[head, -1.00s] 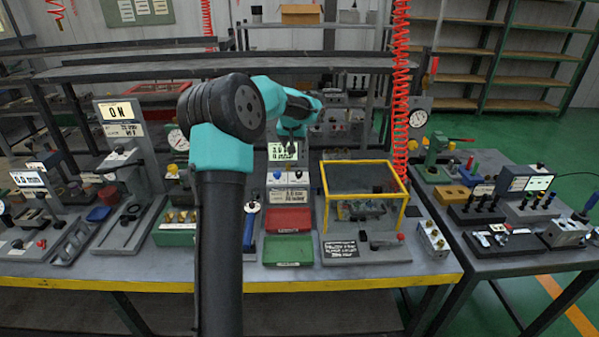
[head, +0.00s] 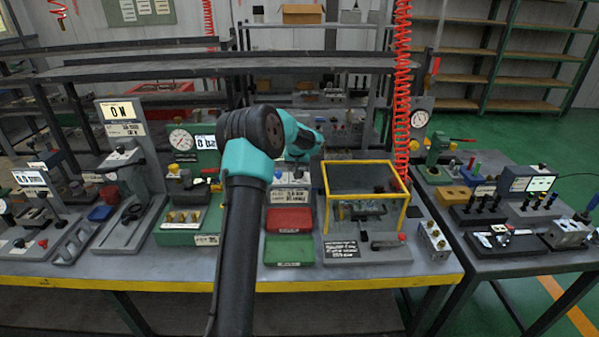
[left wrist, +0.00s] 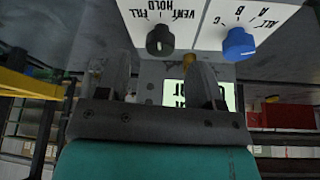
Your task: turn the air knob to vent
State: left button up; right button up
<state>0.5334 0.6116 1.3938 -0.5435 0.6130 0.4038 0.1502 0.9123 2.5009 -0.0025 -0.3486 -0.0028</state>
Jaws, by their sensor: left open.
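The black air knob (left wrist: 160,40) shows in the left wrist view on a white plate marked FILL, HOLD and VENT. I cannot tell which mark it points to. A blue knob (left wrist: 238,43) marked ALL, A, B, C sits to its right; it shows small in the head view (head: 277,173). My left gripper (left wrist: 162,80) is open and empty, its fingers apart, close to the knob but not visibly around it. In the head view my left wrist hangs above the panel (head: 290,195), and its fingers are mostly hidden. My right gripper is not in view.
A yellow-framed clear box (head: 365,195) stands right of the panel. A red tray (head: 290,220) and a green tray (head: 289,250) lie in front. A green block with a gauge (head: 181,140) is to the left. A red coiled hose (head: 402,90) hangs behind the box.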

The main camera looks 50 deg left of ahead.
pick_arm(q)
jog(key=shift+x, duration=1.7)
jog(key=c, duration=0.9)
jog(key=shift+m, duration=0.5)
jog(key=m, duration=0.1)
jog(key=m+h, duration=0.1)
jog(key=m, duration=0.1)
jog(key=shift+a+t, duration=0.2)
jog(key=shift+t, duration=0.2)
jog(key=shift+a+m+h, duration=0.1)
jog(key=shift+m+h, duration=1)
jog(key=shift+m, duration=1.4)
jog(key=shift+c, duration=0.2)
